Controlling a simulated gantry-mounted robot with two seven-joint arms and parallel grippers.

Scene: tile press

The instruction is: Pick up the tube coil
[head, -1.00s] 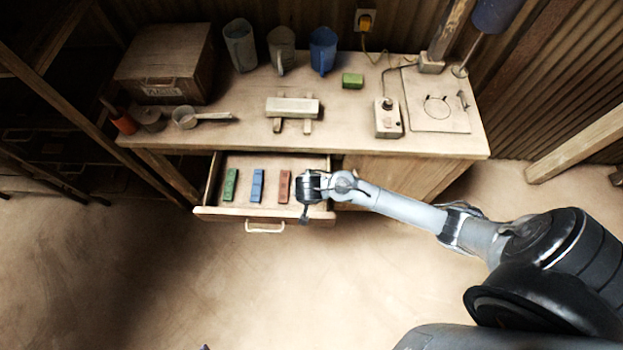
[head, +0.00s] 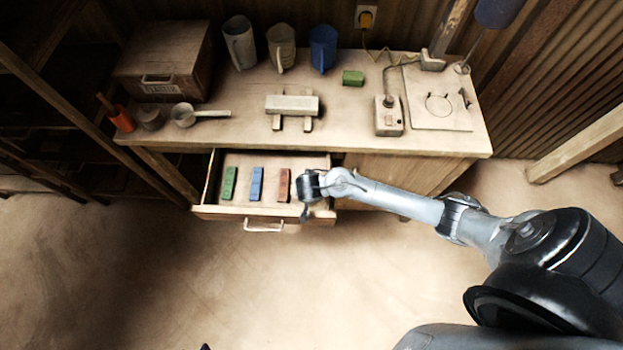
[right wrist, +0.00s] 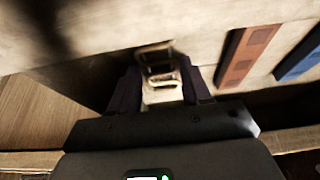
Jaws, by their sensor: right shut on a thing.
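My right gripper (head: 304,208) is at the right end of the open drawer, beside the red block. In the right wrist view, its two dark fingers (right wrist: 160,88) are shut on a pale looped thing, which looks like the tube coil (right wrist: 161,92). Part of the coil shows between and just beyond the fingers. In the head view the coil is hidden by the gripper and wrist. I cannot tell whether it is clear of the drawer floor.
The open drawer (head: 228,211) holds a green block (head: 229,184), a blue block (head: 256,184) and a red block (head: 284,185). The worktop (head: 240,137) overhangs the drawer's back. A wooden box, jugs and a scoop stand on top. The floor in front is clear.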

